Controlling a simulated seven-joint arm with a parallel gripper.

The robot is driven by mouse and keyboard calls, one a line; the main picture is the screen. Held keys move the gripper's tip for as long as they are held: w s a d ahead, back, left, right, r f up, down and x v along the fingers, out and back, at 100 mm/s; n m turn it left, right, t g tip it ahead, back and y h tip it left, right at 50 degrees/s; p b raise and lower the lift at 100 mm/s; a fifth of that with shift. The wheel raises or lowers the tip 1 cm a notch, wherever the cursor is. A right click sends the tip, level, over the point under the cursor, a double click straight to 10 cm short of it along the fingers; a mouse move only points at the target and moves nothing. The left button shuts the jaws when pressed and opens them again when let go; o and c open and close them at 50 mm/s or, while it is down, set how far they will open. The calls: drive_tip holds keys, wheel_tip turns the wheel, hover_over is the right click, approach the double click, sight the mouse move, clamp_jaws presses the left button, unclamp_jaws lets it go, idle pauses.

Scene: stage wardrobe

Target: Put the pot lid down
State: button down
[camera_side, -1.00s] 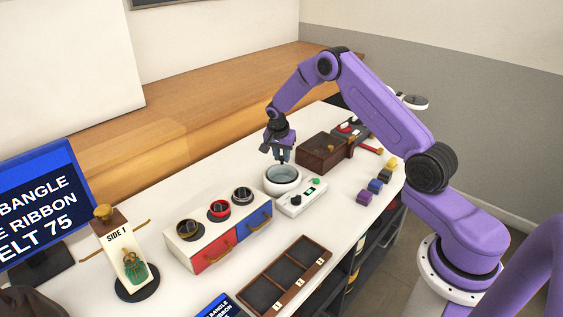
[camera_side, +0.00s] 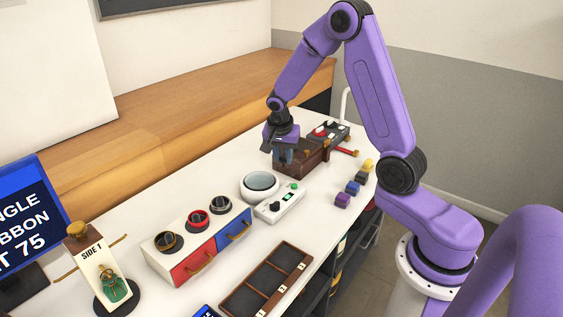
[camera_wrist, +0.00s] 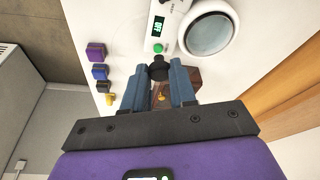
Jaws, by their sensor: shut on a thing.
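My gripper (camera_side: 284,160) points down at the left end of the brown wooden box, beyond the white pot (camera_side: 244,192). In the wrist view my gripper (camera_wrist: 159,80) has its two blue fingers shut on a small black knob-like piece (camera_wrist: 159,68). I cannot tell whether this is the pot lid's knob; no lid disc can be made out below it. The pot shows again in the wrist view (camera_wrist: 234,33), with a white rim around a grey round surface. I cannot tell whether that surface is glass or the pot's contents.
A control box (camera_side: 265,212) with a green button stands beside the pot. The wooden box (camera_side: 313,160) is close under my fingers. Small coloured blocks (camera_side: 343,199) line the right side. A drawer unit (camera_side: 178,247) and a divided tray (camera_side: 283,253) stand nearer.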

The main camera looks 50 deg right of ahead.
sight(300, 165)
drive_tip(key=shift+s+d+f, duration=0.1)
drive_tip(key=shift+s+d, duration=0.05)
drive_tip(key=shift+s, duration=0.15)
drive_tip(key=s+d+f+n, duration=0.1)
drive_tip(key=n, duration=0.1)
drive_tip(key=s+d+f+n+y, duration=0.1)
drive_tip(key=f+n, duration=0.1)
drive_tip(key=s+d+f+n+t, duration=0.1)
drive_tip(key=n, duration=0.1)
drive_tip(key=shift+d+f+n, duration=0.15)
drive_tip(key=shift+f+n, duration=0.1)
drive_tip(key=shift+n, duration=0.05)
drive_tip(key=shift+s+f+n+t+y, duration=0.15)
drive_tip(key=shift+s+f+n+y, duration=0.4)
drive_tip(key=shift+s+f+n, duration=1.15)
drive_tip(key=shift+s+f+n+t+y, duration=0.1)
drive_tip(key=shift+s+f+n+y, duration=0.55)
drive_tip(key=shift+f+n, duration=1.8)
drive_tip(key=shift+s+f+n+t+y, duration=0.15)
drive_tip(key=shift+s+f+n+y, duration=0.25)
drive_tip(key=shift+s+f+n, duration=1.65)
drive_tip(key=shift+w+f+m, duration=0.5)
drive_tip(key=shift+w+f, duration=0.15)
drive_tip(key=c, duration=0.9)
unclamp_jaws()
drive_tip(key=shift+r, duration=0.1)
